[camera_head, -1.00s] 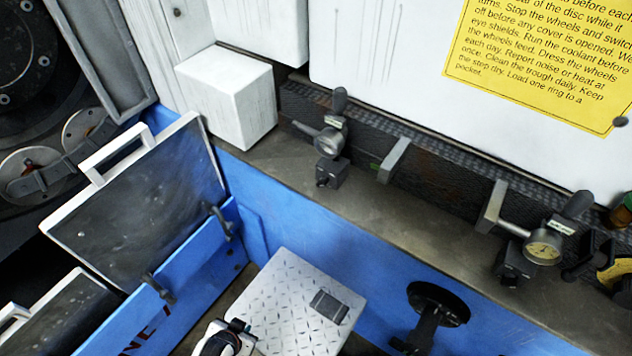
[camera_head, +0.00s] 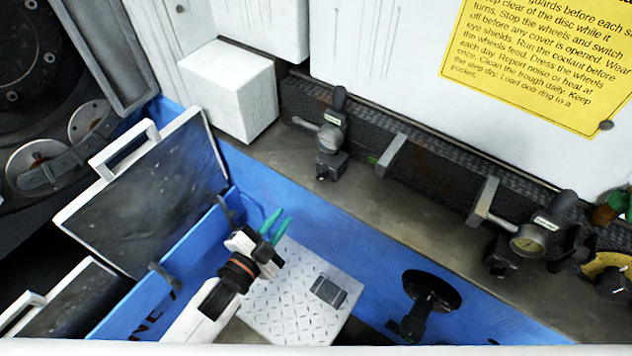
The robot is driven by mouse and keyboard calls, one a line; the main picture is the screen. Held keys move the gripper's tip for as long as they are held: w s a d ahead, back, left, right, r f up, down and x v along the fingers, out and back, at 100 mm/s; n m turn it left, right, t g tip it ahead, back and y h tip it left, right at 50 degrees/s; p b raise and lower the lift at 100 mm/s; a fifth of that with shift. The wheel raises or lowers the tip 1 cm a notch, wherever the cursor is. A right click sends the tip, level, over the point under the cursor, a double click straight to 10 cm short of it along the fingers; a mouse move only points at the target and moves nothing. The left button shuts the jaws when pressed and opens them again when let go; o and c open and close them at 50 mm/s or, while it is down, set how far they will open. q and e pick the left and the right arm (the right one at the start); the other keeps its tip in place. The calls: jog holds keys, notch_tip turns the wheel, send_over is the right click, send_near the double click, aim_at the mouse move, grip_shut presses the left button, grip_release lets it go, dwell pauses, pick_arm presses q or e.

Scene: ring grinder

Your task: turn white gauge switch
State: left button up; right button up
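My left gripper (camera_head: 277,224) has two green fingers with a gap between them. It is open and empty above the blue wall, near the diamond-pattern plate. Two gauges stand on the grey ledge: a left gauge (camera_head: 331,138) seen nearly edge-on, and a right gauge (camera_head: 528,240) with a pale dial facing me. Each has a dark lever-like handle on top and a small pale label. I cannot tell which part is the white gauge switch. The gripper is apart from both gauges, to the left of and below the left one. My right gripper is not in view.
A white box (camera_head: 229,90) stands at the back left of the ledge. Hinged panels with handles (camera_head: 150,190) rise at left. A yellow notice (camera_head: 540,60) hangs above the gauges.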

aim_at(321, 179)
pick_arm(q)
jog(key=shift+m+h, duration=0.8)
jog(key=shift+h, duration=0.1)
jog(key=p+x, duration=0.1)
jog(key=x, duration=0.7)
jog(key=d+p+x, duration=0.1)
jog(key=x, duration=0.3)
jog(key=shift+s+d+r+p, duration=0.1)
jog(key=shift+s+r+p, duration=0.05)
jog(key=shift+r+p, duration=0.2)
jog(key=shift+c, duration=0.6)
grip_shut()
